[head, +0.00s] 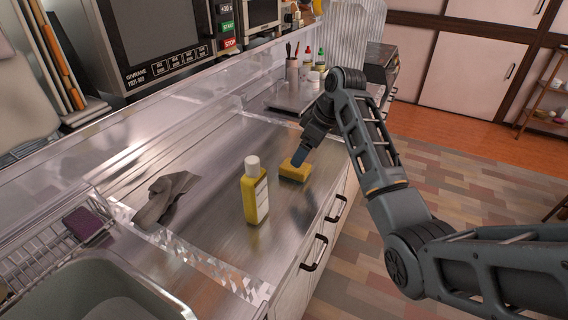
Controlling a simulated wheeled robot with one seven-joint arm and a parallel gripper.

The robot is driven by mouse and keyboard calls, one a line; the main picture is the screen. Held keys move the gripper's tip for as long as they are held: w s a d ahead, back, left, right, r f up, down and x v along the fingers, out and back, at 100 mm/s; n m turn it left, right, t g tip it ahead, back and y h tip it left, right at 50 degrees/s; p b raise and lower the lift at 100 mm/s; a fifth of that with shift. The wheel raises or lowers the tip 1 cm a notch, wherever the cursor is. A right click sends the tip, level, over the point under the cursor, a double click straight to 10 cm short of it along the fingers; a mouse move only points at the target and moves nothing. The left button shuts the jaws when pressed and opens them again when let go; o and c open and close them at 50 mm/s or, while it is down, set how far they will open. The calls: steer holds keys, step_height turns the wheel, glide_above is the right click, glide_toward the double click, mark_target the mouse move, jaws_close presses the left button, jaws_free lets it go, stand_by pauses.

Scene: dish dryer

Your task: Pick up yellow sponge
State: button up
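The yellow sponge (294,174) lies on the steel counter, near its front edge and to the right of the yellow bottle. My gripper (299,157) points down right at the sponge's upper back side. Its fingertips overlap the sponge's top edge in the head view. I cannot tell whether they touch it, straddle it or hang just above it. The fingers are seen side-on and small, so the gap between them does not show.
A yellow bottle with a white cap (255,190) stands upright left of the sponge. A crumpled grey cloth (165,198) lies further left. A sink (95,290) and a wire rack with a purple sponge (84,223) are at lower left. A microwave (165,38) stands behind.

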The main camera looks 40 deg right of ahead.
mark_target(295, 170)
steer(key=shift+w+f, duration=0.15)
steer(key=shift+w, duration=0.15)
steer(key=x, duration=0.7)
steer(key=shift+f+p, duration=0.2)
steer(key=shift+p, duration=0.15)
steer(key=c, duration=1)
steer(key=shift+c, duration=0.2)
steer(key=shift+r, duration=0.1)
